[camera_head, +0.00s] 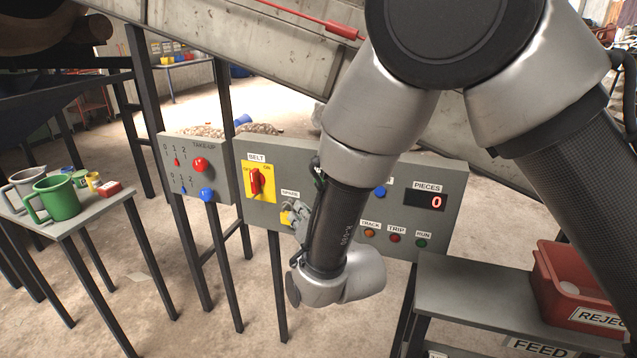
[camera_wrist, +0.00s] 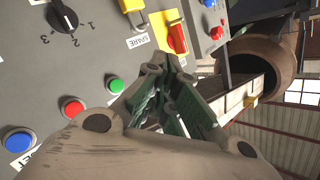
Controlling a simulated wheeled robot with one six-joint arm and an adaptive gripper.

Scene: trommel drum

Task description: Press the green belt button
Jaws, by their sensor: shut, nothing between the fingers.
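The green button (camera_wrist: 116,85) is a round push button on the grey control panel (camera_head: 267,207), in a row with a red button (camera_wrist: 72,107) and a blue button (camera_wrist: 18,140). In the head view my arm hides the green button. My gripper (camera_wrist: 168,66) is shut and empty in the wrist view, its tips to the right of and a little above the green button in the picture. It shows partly behind my arm in the head view (camera_head: 300,218), in front of the panel. I see no contact with the button; the gap to the panel is hard to judge.
The red BELT switch (camera_head: 256,181) on its yellow plate and the yellow SPARE control (camera_head: 286,218) are near my gripper. A TAKE-UP box (camera_head: 192,177) stands left. TRACK, TRIP and RUN (camera_head: 421,243) lamps sit low on the panel. A red reject bin (camera_head: 570,285) stands right.

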